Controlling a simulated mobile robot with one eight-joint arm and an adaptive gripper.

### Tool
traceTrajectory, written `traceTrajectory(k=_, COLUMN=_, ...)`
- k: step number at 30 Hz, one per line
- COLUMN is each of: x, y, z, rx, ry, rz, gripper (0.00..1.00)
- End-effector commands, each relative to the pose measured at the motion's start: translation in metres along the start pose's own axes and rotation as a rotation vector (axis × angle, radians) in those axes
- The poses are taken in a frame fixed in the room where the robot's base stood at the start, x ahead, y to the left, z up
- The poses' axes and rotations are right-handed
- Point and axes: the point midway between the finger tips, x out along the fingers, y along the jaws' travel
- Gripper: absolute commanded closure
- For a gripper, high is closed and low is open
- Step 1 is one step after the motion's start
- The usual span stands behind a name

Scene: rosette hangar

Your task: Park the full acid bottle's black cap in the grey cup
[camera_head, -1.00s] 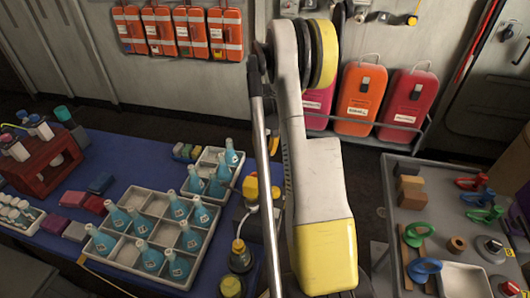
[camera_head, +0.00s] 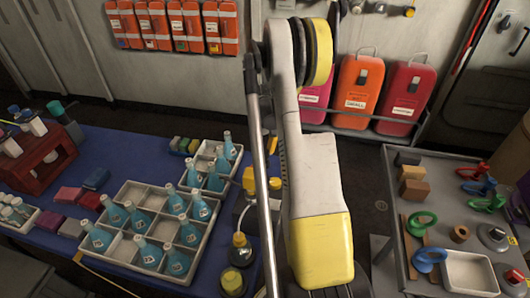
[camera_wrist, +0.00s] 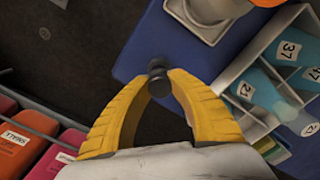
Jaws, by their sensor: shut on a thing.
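My gripper (camera_wrist: 157,80) has yellow fingers in the wrist view. Their tips are shut on a small black piece (camera_wrist: 156,68) that looks like the black cap. It hangs above the gap between the dark floor and the blue table. Two dark bottles with yellow contents or labels, one (camera_head: 240,248) behind the other (camera_head: 232,281), stand on the blue table just left of my arm. I cannot tell which is the full acid bottle. A pale grey round holder (camera_wrist: 205,22) is cut by the wrist view's top edge; I cannot tell whether it is the grey cup.
A divided tray (camera_head: 150,200) with several blue bottles stands on the blue table (camera_head: 105,150). A smaller tray (camera_head: 205,150) is behind it. A grey cart (camera_head: 440,225) with tools is at right. Orange and red canisters (camera_head: 357,88) stand by the wall.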

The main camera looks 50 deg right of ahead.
Motion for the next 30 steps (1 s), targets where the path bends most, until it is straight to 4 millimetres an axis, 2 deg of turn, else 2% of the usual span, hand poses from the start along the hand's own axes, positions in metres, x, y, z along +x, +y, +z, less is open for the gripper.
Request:
traceTrajectory(k=10, x=0.001, y=0.0, z=0.0, rx=0.0, ry=0.0, rz=0.0, gripper=0.92)
traceTrajectory(k=22, x=0.017, y=0.001, z=0.0, rx=0.0, ry=0.0, rz=0.0, gripper=0.92)
traceTrajectory(k=30, x=0.018, y=0.001, z=0.0, rx=0.0, ry=0.0, rz=0.0, gripper=0.92)
